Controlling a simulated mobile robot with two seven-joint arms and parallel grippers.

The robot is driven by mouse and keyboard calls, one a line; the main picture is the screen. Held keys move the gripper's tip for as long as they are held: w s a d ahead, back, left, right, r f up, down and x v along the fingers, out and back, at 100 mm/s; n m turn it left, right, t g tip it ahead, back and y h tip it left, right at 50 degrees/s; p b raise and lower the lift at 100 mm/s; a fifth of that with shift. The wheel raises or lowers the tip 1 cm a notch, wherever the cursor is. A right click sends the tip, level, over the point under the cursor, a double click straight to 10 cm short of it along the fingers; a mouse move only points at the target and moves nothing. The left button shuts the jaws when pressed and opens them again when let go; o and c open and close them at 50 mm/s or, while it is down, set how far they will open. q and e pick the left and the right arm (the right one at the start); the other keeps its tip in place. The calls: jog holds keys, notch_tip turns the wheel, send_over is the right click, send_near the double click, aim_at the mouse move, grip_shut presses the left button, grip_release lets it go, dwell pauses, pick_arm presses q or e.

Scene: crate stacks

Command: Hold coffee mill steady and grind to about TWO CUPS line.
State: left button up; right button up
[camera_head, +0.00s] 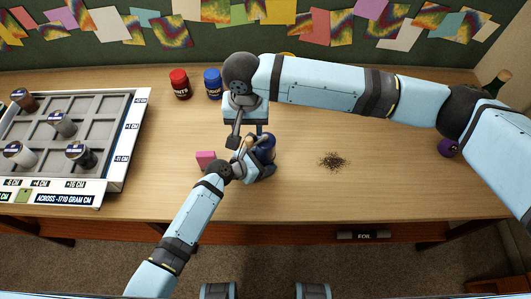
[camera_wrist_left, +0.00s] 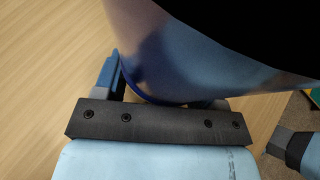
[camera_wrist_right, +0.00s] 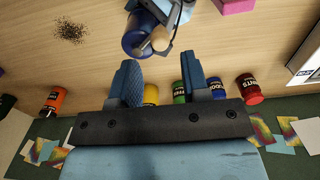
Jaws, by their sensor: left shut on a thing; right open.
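The blue coffee mill (camera_head: 269,147) stands on the table near the middle, partly hidden by my arms. My left gripper (camera_head: 254,162) is shut on its body from the front left. In the left wrist view the translucent blue mill (camera_wrist_left: 205,55) fills the space between the fingers. My right gripper (camera_head: 248,134) is open above the mill, pointing down. In the right wrist view the mill (camera_wrist_right: 138,40), with a pale knob at its top, lies just beyond my open fingers (camera_wrist_right: 162,75), apart from them. I cannot make out a TWO CUPS line or the level inside.
Dark grounds (camera_head: 332,161) lie scattered right of the mill. A pink block (camera_head: 205,160) sits to its left. Red (camera_head: 180,85) and blue (camera_head: 212,84) jars stand behind. A compartment tray (camera_head: 123,165) with several jars is at left. The table's right half is mostly clear.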

aim_at(249, 139)
jog(key=shift+f, duration=2.65)
jog(key=c, duration=0.6)
